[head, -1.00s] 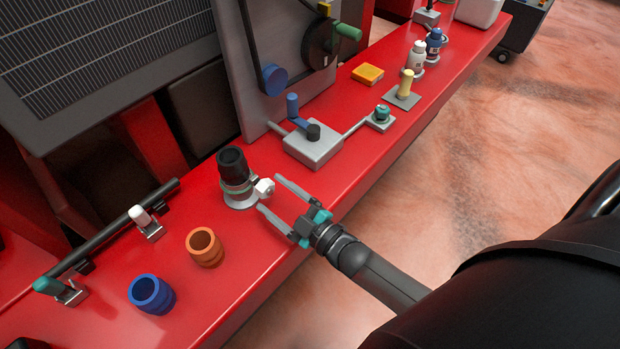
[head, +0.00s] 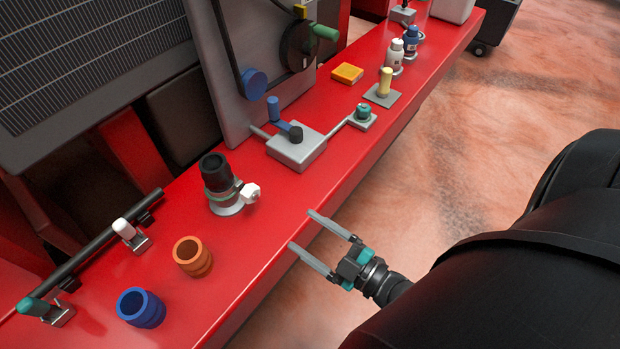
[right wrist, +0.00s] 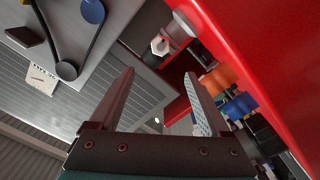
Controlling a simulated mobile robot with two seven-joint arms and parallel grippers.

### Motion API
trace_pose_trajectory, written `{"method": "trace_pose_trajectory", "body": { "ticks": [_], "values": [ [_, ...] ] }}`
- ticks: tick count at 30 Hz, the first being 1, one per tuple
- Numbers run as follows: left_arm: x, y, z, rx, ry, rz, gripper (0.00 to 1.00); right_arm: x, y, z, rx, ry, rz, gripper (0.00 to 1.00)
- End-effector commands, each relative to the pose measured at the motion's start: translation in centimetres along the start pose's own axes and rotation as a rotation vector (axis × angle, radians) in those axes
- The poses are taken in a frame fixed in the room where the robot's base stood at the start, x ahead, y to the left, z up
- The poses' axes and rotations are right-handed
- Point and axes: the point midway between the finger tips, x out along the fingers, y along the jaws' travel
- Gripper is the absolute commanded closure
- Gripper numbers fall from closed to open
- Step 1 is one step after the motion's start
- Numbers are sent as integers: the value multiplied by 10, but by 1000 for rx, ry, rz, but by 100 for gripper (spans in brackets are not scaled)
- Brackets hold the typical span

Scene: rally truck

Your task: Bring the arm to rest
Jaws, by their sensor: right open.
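My right gripper (head: 318,245) is open and empty in the head view, with its fingertips over the front edge of the red bench (head: 262,262). The fingers point up and left toward the black-topped fitting with a white knob (head: 222,186), and there is a clear gap between them. In the right wrist view, the open fingers of the right gripper (right wrist: 160,92) frame nothing held. The white knob (right wrist: 159,45) of that fitting shows beyond the fingertips at the top. My left gripper is not in view.
The floor (head: 450,190) at right is clear.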

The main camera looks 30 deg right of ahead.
Motion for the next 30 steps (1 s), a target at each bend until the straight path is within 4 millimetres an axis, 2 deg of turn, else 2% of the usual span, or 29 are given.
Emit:
{"method": "trace_pose_trajectory", "body": {
  "ticks": [11,14,17,20,21,23,24,27,30],
  "values": [
    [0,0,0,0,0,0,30,0,-1,1,1,-3,-1,19],
    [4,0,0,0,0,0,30,-1,-9,16,19,-43,-12,19],
    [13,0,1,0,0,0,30,-6,-34,55,73,-155,-43,19],
    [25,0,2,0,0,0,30,-21,-74,112,156,-333,-91,19],
    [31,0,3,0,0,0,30,-30,-92,136,196,-414,-112,19],
    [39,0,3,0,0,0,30,-46,-121,169,256,-538,-145,19],
    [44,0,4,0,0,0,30,-60,-141,189,295,-622,-167,19],
    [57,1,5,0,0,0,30,-97,-191,234,391,-834,-221,19],
    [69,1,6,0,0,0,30,-141,-240,265,481,-1045,-274,19]
  ]
}}
